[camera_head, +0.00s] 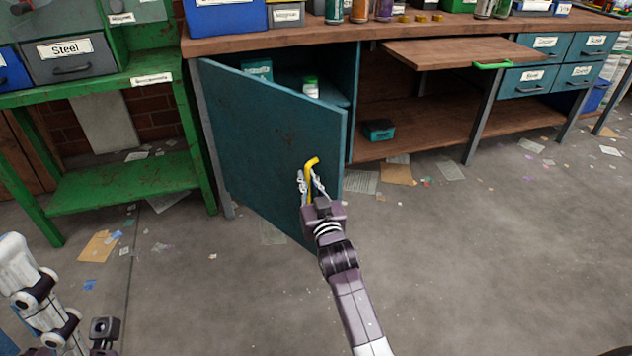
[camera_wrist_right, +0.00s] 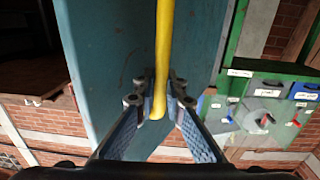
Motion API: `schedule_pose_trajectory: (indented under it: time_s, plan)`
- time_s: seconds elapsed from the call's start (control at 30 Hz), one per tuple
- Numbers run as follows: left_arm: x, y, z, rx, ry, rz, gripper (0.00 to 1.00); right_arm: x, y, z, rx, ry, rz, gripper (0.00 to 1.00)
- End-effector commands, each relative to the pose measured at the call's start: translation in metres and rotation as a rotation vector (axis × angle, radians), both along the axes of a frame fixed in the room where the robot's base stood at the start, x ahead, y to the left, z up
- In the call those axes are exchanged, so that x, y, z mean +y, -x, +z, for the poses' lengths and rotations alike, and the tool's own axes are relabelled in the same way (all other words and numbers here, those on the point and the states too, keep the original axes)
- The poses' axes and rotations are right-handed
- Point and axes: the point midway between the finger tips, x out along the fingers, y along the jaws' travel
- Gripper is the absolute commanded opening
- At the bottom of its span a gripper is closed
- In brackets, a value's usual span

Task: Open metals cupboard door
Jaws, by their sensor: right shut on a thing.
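The metals cupboard has a teal door (camera_head: 265,140) that stands partly open, swung out from the bench. Its yellow handle (camera_head: 311,162) is on the door's outer face near the free edge. My right gripper (camera_head: 311,180) is at the handle, with a finger on each side. In the right wrist view the gripper (camera_wrist_right: 160,98) is closed around the lower part of the yellow handle (camera_wrist_right: 165,45), and the teal door (camera_wrist_right: 110,60) lies behind. Inside the cupboard, a small bottle with a green cap (camera_head: 311,88) stands on a shelf. My left gripper (camera_head: 103,335) shows at the lower left; its fingers cannot be made out.
A green rack (camera_head: 120,178) stands left of the door with a Steel bin (camera_head: 70,60). A wooden workbench (camera_head: 330,33) runs above the cupboard, with a pulled-out board (camera_head: 450,53) at right. The littered floor in front is free of large obstacles.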

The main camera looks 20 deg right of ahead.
Motion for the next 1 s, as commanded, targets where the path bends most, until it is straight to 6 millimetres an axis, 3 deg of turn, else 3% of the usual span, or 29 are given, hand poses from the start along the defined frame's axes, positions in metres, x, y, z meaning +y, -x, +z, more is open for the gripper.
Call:
schedule_pose_trajectory:
  time_s: [0.47, 0.5, 0.57, 0.87, 1.0]
  plan:
    - [0.000, 0.000, 0.000, 0.000, 0.001, 0.000, 0.40, 0.001, -0.002, -0.001, 0.002, 0.003, -0.002, 0.00]
    - [0.000, 0.000, 0.000, 0.000, 0.001, 0.000, 0.40, 0.001, -0.002, -0.001, 0.002, 0.002, -0.002, 0.12]
    - [0.000, 0.000, 0.000, 0.000, 0.001, 0.000, 0.40, 0.001, -0.002, -0.001, 0.002, 0.002, -0.002, 0.17]
    - [0.001, 0.001, 0.002, -0.006, 0.006, 0.003, 0.40, 0.002, -0.001, 0.000, 0.000, 0.000, -0.001, 0.17]
    - [0.001, 0.000, 0.002, -0.005, 0.004, 0.003, 0.40, 0.003, 0.012, -0.001, 0.001, 0.000, -0.001, 0.17]
